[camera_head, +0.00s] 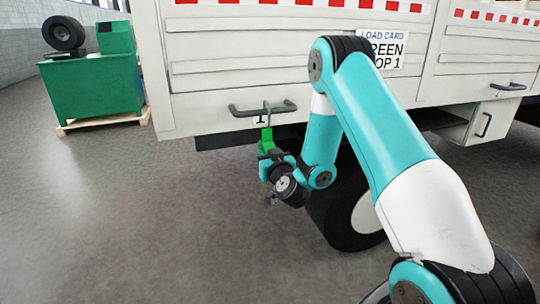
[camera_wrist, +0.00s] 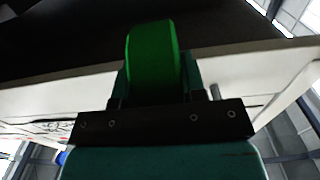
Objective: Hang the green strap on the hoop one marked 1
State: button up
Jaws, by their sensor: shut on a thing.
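The green strap (camera_head: 266,138) hangs upright in my gripper (camera_head: 270,156), just below a dark hoop (camera_head: 282,107) on the white truck side. A "1" shows under this hoop, partly covered. A thin grey hook (camera_head: 267,112) rises from the strap's top across the hoop's bar. I cannot tell whether it sits over the bar or only in front of it. My gripper is shut on the strap's lower part.
Another hoop (camera_head: 508,87) is on the truck side at far right. A load card (camera_head: 385,48), partly behind my arm, shows "REEN" and "OP 1". A wheel (camera_head: 345,215) is close right of my gripper. A green machine (camera_head: 95,85) stands at left; the floor between is clear.

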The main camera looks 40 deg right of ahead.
jog(key=shift+f, duration=0.2)
jog(key=o, duration=1.2)
jog(key=shift+d, duration=0.1)
jog(key=shift+s+f, duration=0.1)
